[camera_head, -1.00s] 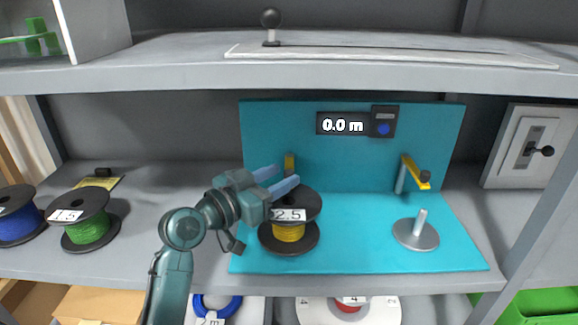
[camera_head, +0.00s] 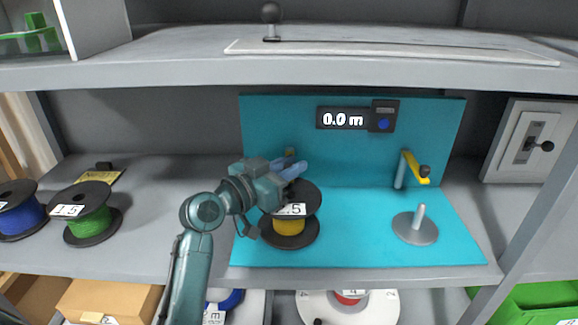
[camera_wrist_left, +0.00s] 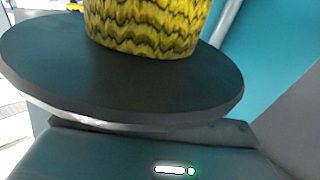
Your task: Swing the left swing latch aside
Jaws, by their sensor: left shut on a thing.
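The left swing latch (camera_head: 290,153) stands at the back left of the turquoise station. Only a small bit of it shows behind my left gripper; its arm and knob are hidden. My left gripper (camera_head: 293,168) is shut on it, its fingers close together above the rear of the yellow cable reel (camera_head: 289,227). This reel has black flanges and a "2.5" label partly covered by the gripper. In the left wrist view a black flange and yellow winding (camera_wrist_left: 148,25) fill the upper part; the fingertips do not show there. My right gripper is not in view.
Green (camera_head: 90,219) and blue (camera_head: 20,216) reels stand left. The upper shelf (camera_head: 300,70) overhangs the station. The turquoise mat's right side is mostly clear.

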